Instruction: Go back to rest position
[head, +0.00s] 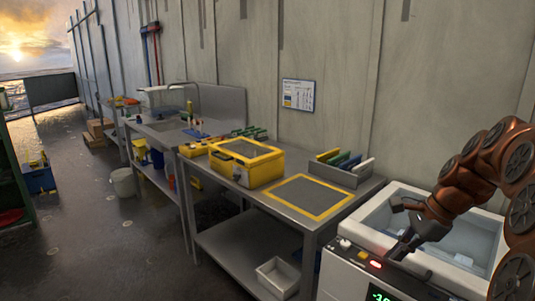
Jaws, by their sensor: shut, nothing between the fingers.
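My arm, copper-coloured, comes in from the right of the head view. My gripper (398,228) is dark and hangs over the near left part of an open white appliance (480,203) with a digital display. Its fingers are shut with nothing between them. I cannot tell whether it touches the rim. My arm hides part of the appliance's right side and interior.
A steel table (285,222) holds a yellow box (265,171), a yellow-bordered square (305,197) and a grey rack (345,176) of coloured items. A white bin (278,276) sits on its lower shelf. A bucket (123,182) stands on the floor. The left floor is mostly clear.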

